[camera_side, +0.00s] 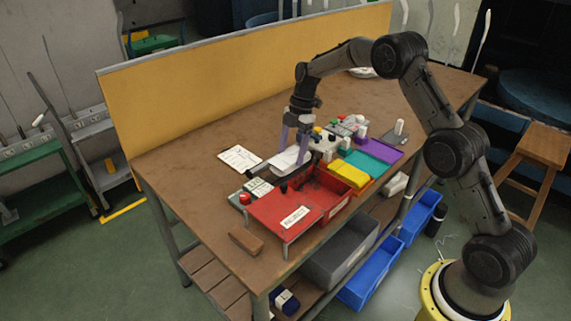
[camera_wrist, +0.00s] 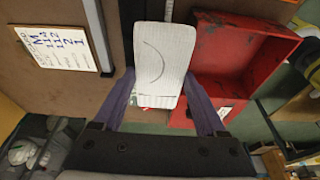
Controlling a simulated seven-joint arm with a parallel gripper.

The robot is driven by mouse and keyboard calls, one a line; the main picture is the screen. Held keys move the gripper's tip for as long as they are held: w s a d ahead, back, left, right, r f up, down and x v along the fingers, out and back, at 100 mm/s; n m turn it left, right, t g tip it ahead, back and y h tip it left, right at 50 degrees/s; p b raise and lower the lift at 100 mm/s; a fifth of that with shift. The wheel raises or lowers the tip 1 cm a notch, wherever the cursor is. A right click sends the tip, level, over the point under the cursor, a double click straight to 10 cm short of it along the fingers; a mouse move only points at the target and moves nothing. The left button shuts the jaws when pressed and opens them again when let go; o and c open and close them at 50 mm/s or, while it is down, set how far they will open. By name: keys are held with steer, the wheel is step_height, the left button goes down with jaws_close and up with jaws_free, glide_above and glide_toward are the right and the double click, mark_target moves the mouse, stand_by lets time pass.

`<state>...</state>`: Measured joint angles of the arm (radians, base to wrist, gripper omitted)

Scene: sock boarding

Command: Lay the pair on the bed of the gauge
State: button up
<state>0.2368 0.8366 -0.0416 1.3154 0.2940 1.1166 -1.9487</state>
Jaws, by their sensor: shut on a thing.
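The pair (camera_wrist: 165,62) is a flat, pale grey-white knitted bundle with a dark curved line on it. My gripper (camera_wrist: 160,82) has purple fingers on both sides of the pair and is shut on it. In the side view my gripper (camera_side: 294,150) points down over the table, with the pair (camera_side: 284,165) at its fingertips, left of the red bin. A dark, narrow piece that may be part of the gauge (camera_side: 259,187) shows beside the pair. The gauge's bed is mostly hidden; I cannot tell whether the pair touches it.
The red bin (camera_side: 271,211), labelled like "REJECT", stands close on the right. A written sheet (camera_side: 239,157) lies to the left. Yellow (camera_side: 347,177), teal (camera_side: 363,165) and purple (camera_side: 381,150) trays stand farther right. A brown block (camera_side: 246,240) lies at the front. The left tabletop is clear.

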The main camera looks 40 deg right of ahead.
mark_target(287, 150)
steer(key=w+f, duration=0.2)
steer(key=f, duration=0.1)
steer(key=shift+w+d, duration=0.2)
steer(key=shift+w, duration=0.15)
steer(key=shift+f, duration=1.6)
steer(key=shift+f, duration=0.1)
